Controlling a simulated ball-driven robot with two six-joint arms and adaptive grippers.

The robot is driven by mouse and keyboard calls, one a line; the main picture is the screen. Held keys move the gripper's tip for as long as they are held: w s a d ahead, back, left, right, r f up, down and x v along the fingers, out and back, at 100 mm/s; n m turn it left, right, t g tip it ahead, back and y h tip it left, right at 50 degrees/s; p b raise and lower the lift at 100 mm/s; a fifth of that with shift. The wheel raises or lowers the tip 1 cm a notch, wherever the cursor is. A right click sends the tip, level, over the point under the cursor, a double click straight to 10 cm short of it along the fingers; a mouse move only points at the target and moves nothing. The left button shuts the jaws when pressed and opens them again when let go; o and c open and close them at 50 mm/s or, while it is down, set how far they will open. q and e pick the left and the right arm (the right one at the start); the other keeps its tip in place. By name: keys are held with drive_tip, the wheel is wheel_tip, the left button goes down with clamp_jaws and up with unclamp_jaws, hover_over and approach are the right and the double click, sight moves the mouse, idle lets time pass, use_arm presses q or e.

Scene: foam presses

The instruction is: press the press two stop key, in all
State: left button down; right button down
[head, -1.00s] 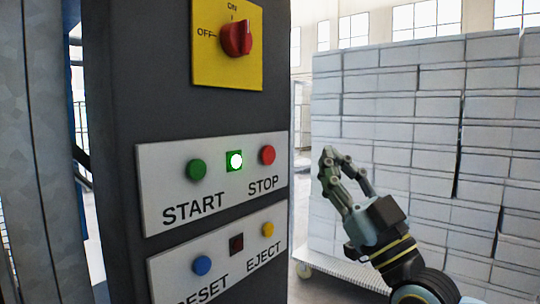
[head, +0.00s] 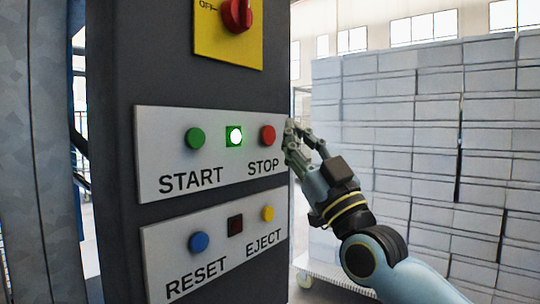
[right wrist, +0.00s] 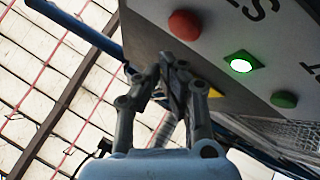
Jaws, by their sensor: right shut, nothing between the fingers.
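The red stop key (head: 267,136) sits on the upper white plate (head: 220,165) of a dark press post, above the word STOP. In the right wrist view the red key (right wrist: 185,25) is just beyond the fingertips, with a gap between. My right gripper (head: 290,124) is shut and empty, its tips just right of the stop key near the post's edge; it also shows in the right wrist view (right wrist: 168,66). The green start key (head: 195,138) and a lit green lamp (head: 234,136) are left of the stop key. My left gripper is out of view.
A lower plate (head: 215,248) carries a blue reset key (head: 200,242), a dark lamp (head: 235,226) and a yellow eject key (head: 268,213). A red rotary switch (head: 236,14) is above. A tall stack of pale blocks (head: 420,130) stands behind on the right.

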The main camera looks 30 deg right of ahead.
drive_tip(key=shift+w+a+r+b, duration=0.1)
drive_tip(key=shift+w+a+b, duration=0.15)
drive_tip(key=shift+w, duration=0.15)
drive_tip(key=shift+w+a+b, duration=0.1)
drive_tip(key=shift+w+b, duration=0.1)
drive_tip(key=shift+w, duration=0.2)
drive_tip(key=shift+w, duration=0.1)
idle(0.8)
drive_tip(key=shift+w+a+b, duration=0.2)
drive_tip(key=shift+w+b, duration=0.1)
drive_tip(key=shift+w+a+b, duration=0.15)
drive_tip(key=shift+w+b, duration=0.25)
drive_tip(key=shift+b, duration=0.15)
idle(0.6)
idle(0.4)
drive_tip(key=shift+s+d+p, duration=0.35)
drive_tip(key=shift+s+p, duration=0.45)
drive_tip(key=shift+p, duration=0.4)
